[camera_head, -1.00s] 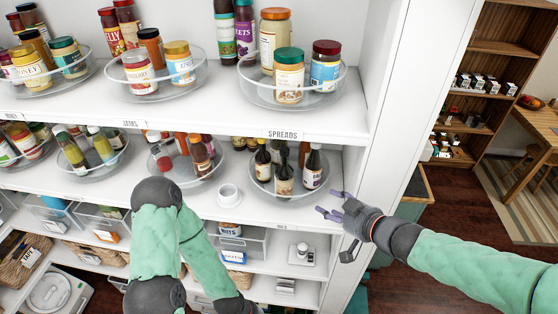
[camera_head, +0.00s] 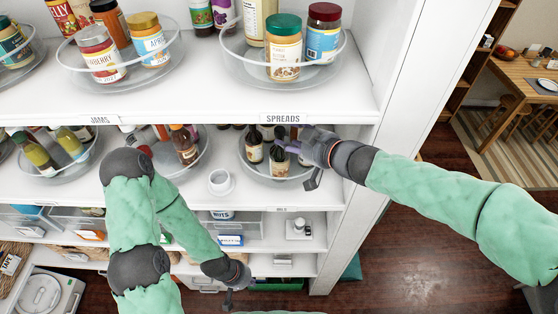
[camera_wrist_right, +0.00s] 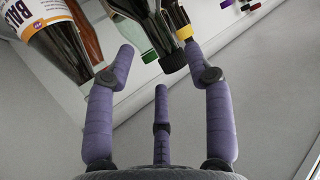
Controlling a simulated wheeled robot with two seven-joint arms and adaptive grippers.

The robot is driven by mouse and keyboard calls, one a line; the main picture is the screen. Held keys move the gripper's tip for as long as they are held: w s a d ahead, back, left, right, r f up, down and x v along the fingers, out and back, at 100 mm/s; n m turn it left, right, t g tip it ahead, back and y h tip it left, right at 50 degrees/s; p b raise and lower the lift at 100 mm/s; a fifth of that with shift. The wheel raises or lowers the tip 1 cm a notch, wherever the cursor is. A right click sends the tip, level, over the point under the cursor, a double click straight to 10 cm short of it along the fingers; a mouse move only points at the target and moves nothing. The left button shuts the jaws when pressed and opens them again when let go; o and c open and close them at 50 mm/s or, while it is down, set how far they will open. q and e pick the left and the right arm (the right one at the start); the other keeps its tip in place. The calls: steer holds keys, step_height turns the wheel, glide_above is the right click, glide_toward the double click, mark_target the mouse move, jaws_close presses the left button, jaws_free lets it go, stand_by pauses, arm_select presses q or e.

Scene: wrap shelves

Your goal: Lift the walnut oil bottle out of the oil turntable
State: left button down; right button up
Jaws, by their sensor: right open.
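The oil turntable (camera_head: 248,170) is a clear round tray on the middle shelf, under the spreads turntable. Dark bottles with pale labels stand in it, one at the left (camera_head: 254,150) and one at the front (camera_head: 279,164). I cannot tell which is walnut oil. My right gripper (camera_head: 284,142) is over the turntable's right side and hides part of its contents. In the right wrist view its purple fingers (camera_wrist_right: 158,62) are spread and empty, near a black-capped bottle (camera_wrist_right: 150,35); a "BAL" bottle (camera_wrist_right: 55,35) is at upper left. My left gripper (camera_head: 230,294) hangs low, its jaws unclear.
The upper shelf edge (camera_head: 220,112) runs just above my right gripper. The white shelf side wall (camera_head: 400,120) stands to the right.

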mark_target(282, 135)
steer(key=b+x, duration=0.1)
steer(key=x, duration=0.3)
steer(key=shift+w+a+f, duration=0.1)
steer(key=shift+a+f, duration=0.15)
steer(key=shift+a, duration=0.05)
steer(key=shift+d, duration=0.15)
